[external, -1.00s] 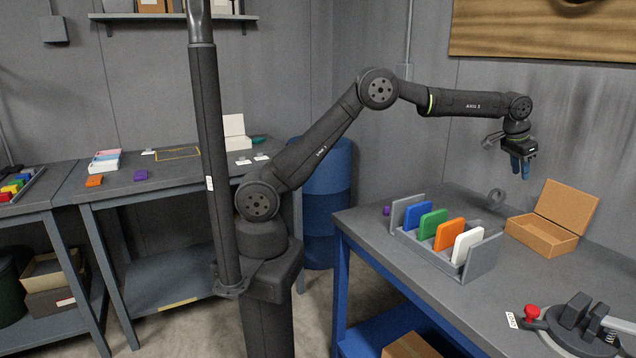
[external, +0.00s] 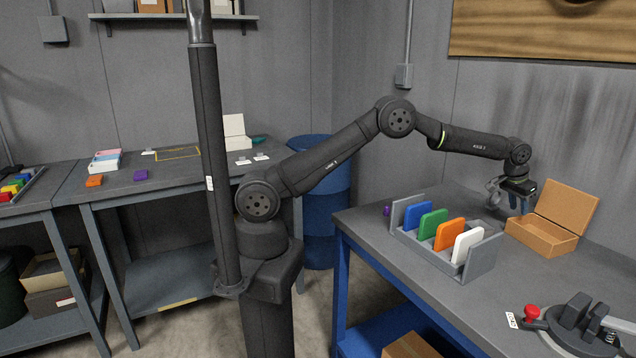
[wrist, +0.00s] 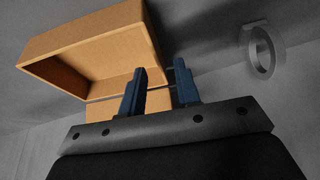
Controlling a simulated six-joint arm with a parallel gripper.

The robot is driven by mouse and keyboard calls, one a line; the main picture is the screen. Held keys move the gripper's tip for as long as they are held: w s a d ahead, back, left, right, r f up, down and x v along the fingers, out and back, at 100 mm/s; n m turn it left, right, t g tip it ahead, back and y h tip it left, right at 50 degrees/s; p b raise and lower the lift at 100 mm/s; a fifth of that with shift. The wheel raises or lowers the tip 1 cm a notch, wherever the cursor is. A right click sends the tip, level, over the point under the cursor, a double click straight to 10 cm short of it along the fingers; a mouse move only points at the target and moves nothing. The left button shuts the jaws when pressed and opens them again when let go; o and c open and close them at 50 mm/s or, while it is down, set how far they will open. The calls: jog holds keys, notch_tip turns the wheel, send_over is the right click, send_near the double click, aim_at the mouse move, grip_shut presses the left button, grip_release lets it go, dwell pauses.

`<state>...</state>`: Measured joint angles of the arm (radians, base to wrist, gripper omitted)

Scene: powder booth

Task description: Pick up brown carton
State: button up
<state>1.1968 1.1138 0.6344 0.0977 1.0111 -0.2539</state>
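The brown carton (external: 541,236) stands on the right bench with its lid (external: 568,208) raised. In the wrist view the carton (wrist: 85,60) fills the upper left, partly covered by my fingers. My gripper (external: 520,199) points down by the carton's left side, close to its rim. In the wrist view the blue fingers of my gripper (wrist: 160,88) are apart, with a gap between them. Part of the carton's brown surface shows in and below that gap. I cannot tell whether a finger touches the carton.
A grey rack (external: 484,258) with blue, green, orange and white pieces stands left of the carton. A grey ring (wrist: 262,52) lies to the right in the wrist view. A clamp device with a red knob (external: 532,311) is at the front right. Bare bench lies between.

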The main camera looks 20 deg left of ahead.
aim_at(520, 218)
jog(key=shift+x, duration=2.7)
jog(key=shift+s+d+f, duration=0.15)
grip_shut()
